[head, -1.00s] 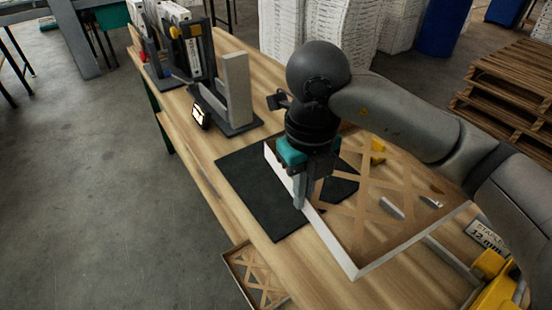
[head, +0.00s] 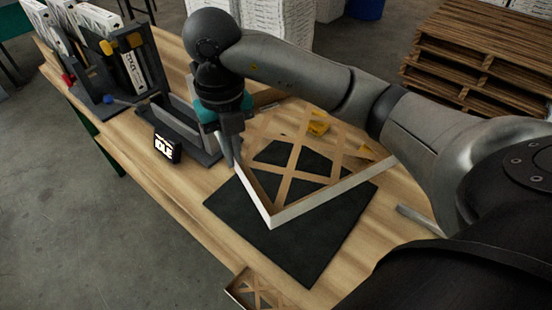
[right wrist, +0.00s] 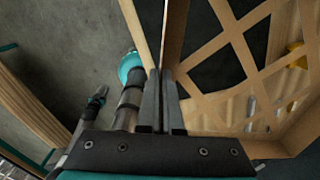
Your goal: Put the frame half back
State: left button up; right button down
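The frame half is a shallow white-sided frame (head: 325,192) with a tan cardboard lattice, seen above the dark mat (head: 300,235) on the wooden bench. Its near corner points at me, and its far part reaches past the mat. My right gripper (head: 235,158) is shut on its left side wall. In the right wrist view, the two fingers (right wrist: 161,100) pinch the frame wall (right wrist: 174,35). I cannot tell exactly how high the frame half is held. My left gripper is not visible.
A grey fixture (head: 178,122) and a display reading IDLE (head: 166,148) stand left of my right gripper. A rack (head: 110,65) with boxes is farther left. Yellow tools (head: 318,128) lie behind the lattice. Another lattice piece (head: 255,291) is low at the bench's near edge.

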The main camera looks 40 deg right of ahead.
jog(key=b, duration=0.2)
send_over(244, 218)
notch_tip(244, 218, down, 15)
jog(key=shift+s+r, duration=0.15)
jog(key=shift+f, duration=2.7)
jog(key=shift+b, duration=0.35)
jog(key=c, duration=1.5)
grip_release()
jog(key=shift+f, duration=0.15)
jog(key=o, duration=0.4)
